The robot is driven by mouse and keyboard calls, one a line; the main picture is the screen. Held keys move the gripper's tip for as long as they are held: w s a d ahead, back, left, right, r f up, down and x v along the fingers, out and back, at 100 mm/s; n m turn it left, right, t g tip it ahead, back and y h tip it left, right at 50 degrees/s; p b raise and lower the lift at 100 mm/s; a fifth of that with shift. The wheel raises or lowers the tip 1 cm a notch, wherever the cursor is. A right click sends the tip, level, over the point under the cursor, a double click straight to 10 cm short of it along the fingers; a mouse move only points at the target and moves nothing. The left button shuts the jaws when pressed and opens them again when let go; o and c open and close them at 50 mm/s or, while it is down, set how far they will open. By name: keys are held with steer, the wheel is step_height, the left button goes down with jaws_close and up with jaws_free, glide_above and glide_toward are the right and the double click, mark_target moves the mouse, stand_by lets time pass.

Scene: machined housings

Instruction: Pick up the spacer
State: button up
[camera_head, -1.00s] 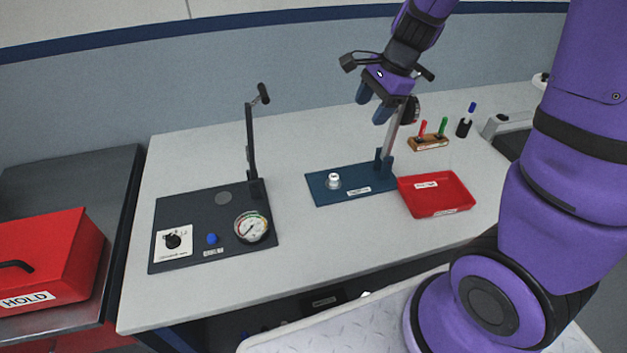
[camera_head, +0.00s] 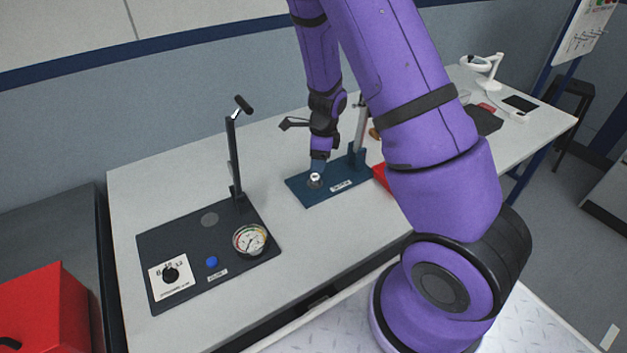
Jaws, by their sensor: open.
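The spacer appears to be the small silver-white round part (camera_head: 315,180) on the blue fixture plate (camera_head: 345,186). My gripper (camera_head: 317,170) points down over the left part of that plate, with its fingertips right at the part. Only one blue finger shows clearly, just behind the part. The jaws are open. Whether the fingers stand on both sides of the part or touch it I cannot tell at this size.
An upright post (camera_head: 361,130) stands on the blue plate, right of my gripper. A dark plate with a lever stand (camera_head: 234,155) and a dial gauge (camera_head: 250,239) lies to the left. A red tray (camera_head: 380,177) is mostly hidden behind my arm.

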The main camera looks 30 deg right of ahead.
mark_target(315, 176)
steer(key=shift+a+f, duration=0.2)
steer(key=shift+f, duration=1.4)
steer(key=shift+a+f, duration=0.2)
steer(key=shift+f, duration=1.4)
steer(key=shift+c, duration=0.4)
steer(key=c, duration=1)
steer(key=shift+r, duration=0.2)
